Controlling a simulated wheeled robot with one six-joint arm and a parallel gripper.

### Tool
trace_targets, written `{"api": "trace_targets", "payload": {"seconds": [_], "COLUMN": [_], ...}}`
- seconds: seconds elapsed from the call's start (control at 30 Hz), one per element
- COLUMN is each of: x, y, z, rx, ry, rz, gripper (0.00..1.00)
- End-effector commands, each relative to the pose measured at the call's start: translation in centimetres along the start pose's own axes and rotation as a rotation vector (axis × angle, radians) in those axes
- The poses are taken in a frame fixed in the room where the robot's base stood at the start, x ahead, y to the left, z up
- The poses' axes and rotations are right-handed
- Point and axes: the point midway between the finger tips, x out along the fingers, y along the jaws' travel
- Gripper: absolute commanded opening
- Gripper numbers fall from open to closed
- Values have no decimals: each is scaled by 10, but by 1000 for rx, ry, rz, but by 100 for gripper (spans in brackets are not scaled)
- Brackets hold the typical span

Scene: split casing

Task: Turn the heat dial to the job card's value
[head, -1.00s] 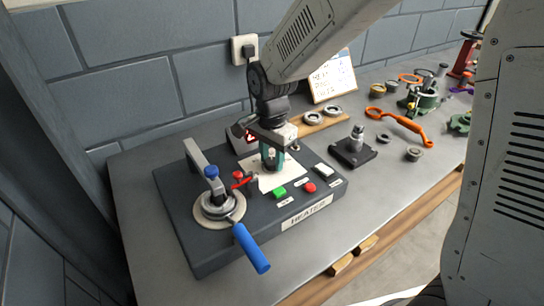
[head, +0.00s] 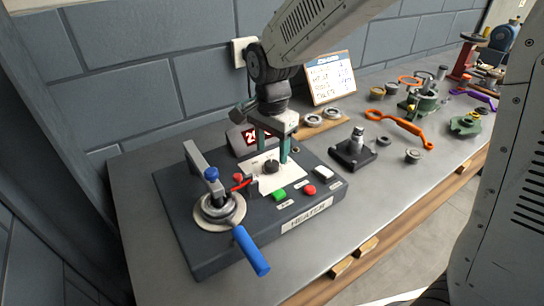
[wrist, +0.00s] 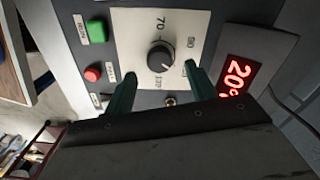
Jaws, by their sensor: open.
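The heat dial is a round black knob (head: 271,166) on a pale scale plate (head: 278,183) on top of the heater box (head: 200,250). The fingers also show in the wrist view (wrist: 160,85). A red display (wrist: 235,78) reads about 20. The job card (head: 330,77) stands at the back wall, its writing too small to read.
A clamp with a blue handle (head: 251,250) is at left. A black block with a post (head: 353,150) stands to the right.

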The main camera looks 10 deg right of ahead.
Motion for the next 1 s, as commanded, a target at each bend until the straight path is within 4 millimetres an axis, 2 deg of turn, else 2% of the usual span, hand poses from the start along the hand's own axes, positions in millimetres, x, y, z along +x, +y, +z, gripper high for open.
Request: {"api": "trace_targets", "payload": {"seconds": [0.1,0.27,0.63,0.77,0.87,1.0], "x": [-20,-36,-39,-39,-34,-34], "y": [0,0,0,2,11,44], "z": [0,0,0,0,3,10], "rx": [0,0,-3,-72,-193,-413], "ry": [1,1,0,-2,-15,-45], "rz": [-2,-1,1,7,37,81], "gripper": [56,56,56,56,56,56]}}
